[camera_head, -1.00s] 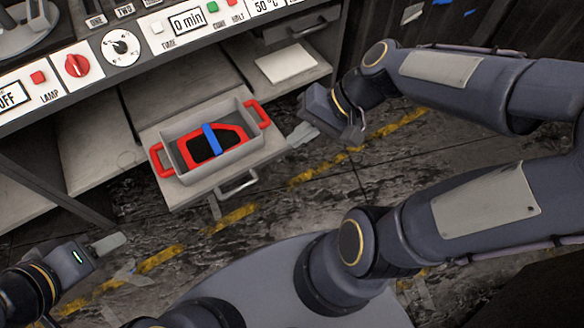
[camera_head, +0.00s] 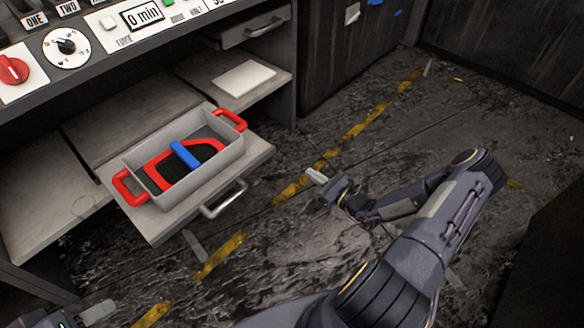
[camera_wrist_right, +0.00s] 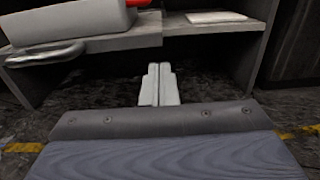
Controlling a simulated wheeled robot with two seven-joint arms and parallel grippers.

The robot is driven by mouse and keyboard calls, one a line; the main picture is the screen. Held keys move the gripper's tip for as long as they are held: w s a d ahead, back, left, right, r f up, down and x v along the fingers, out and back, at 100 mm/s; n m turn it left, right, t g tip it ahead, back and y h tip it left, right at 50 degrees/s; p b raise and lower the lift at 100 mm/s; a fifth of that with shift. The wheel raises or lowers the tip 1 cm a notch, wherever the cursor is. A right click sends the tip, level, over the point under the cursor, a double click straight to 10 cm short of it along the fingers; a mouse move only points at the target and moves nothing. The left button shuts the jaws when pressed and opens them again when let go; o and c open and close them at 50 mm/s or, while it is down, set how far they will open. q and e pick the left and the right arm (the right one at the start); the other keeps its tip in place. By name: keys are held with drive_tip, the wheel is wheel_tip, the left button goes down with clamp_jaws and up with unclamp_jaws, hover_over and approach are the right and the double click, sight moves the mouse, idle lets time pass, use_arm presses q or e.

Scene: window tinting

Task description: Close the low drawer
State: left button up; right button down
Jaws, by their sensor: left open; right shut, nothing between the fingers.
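The low drawer (camera_head: 164,227) is pulled out from under the counter, with a metal bar handle (camera_head: 224,198) on its front. A grey tray (camera_head: 190,192) with red handles stands on it and holds a red-and-black piece with a blue strip. My right gripper (camera_head: 316,176) is shut and empty, to the right of the drawer handle and apart from it. In the right wrist view its fingers (camera_wrist_right: 159,84) are together, and the drawer handle (camera_wrist_right: 45,56) is at the upper left. My left gripper (camera_head: 98,312) shows only partly at the bottom left edge, away from the drawer.
A shelf right of the drawer holds a white flat pad (camera_head: 243,78). Above is a control panel with a red knob (camera_head: 12,70) and a timer dial (camera_head: 66,47). Another drawer (camera_head: 252,27) sits under the panel. The floor before the counter is clear, with yellow stripes.

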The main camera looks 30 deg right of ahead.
sight(274, 148)
use_arm(q)
wheel_tip(274, 148, down, 4)
drive_tip(key=b, duration=0.4)
drive_tip(key=shift+f, duration=0.15)
use_arm(e)
drive_tip(key=x, duration=1.4)
drive_tip(key=shift+s, duration=0.1)
